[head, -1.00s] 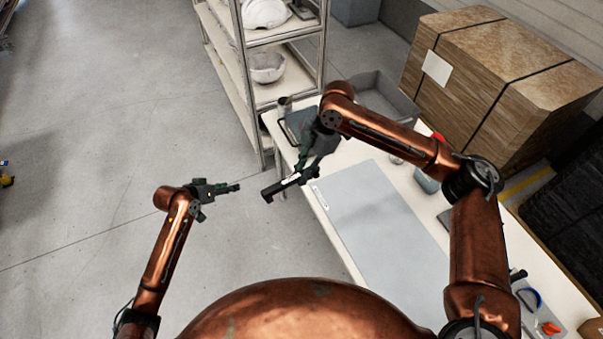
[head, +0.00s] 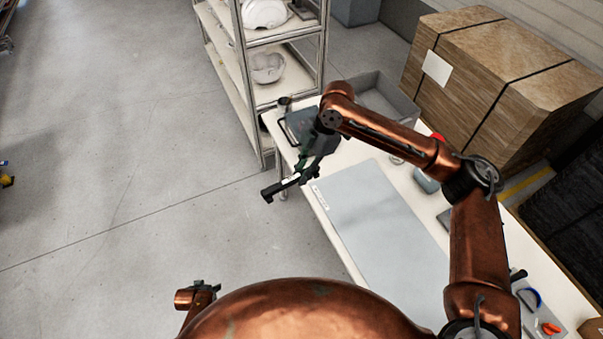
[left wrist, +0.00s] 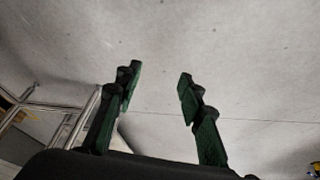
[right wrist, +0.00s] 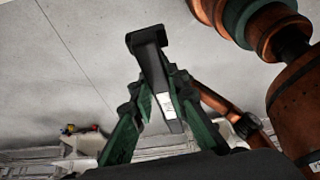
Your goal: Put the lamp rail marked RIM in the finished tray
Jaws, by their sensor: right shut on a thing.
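A black lamp rail (head: 283,187) with a white label is held in my right gripper (head: 308,174). It hangs over the floor, just off the table's left edge. In the right wrist view the rail (right wrist: 150,58) stands out between the green fingers of the shut gripper (right wrist: 158,98); the label's print is too small to read surely. My left gripper (head: 206,286) is low at the left, far from the table, partly hidden by my body. In the left wrist view its fingers (left wrist: 160,88) are apart and empty. A grey open-topped tray (head: 408,112) stands at the table's far end, its marking unseen.
The white table (head: 350,150) carries a grey mat (head: 385,220) and a dark grey case-like object (head: 300,122), partly behind my right arm. A shelf rack (head: 262,95) with white helmet shells stands beyond. Large strapped cartons (head: 500,75) stand right.

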